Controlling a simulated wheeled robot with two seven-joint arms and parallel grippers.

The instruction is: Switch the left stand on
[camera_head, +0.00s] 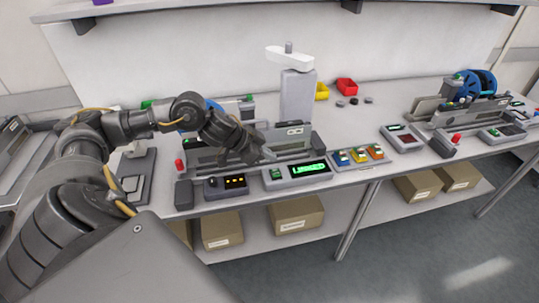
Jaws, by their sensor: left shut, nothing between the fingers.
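The left stand (291,143) is a grey fixture on the bench, partly hidden behind my left arm. My left gripper (268,155) is shut and empty. In the picture its tips are in front of the stand, just above and left of the green display; I cannot tell whether they touch anything. My right gripper is not in view.
A second stand (470,113) with blue reels is at the right. A tray with several coloured blocks (358,155) lies beside the display box. A red knob (179,164) is at the left. Cardboard boxes (296,215) are on the lower shelf.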

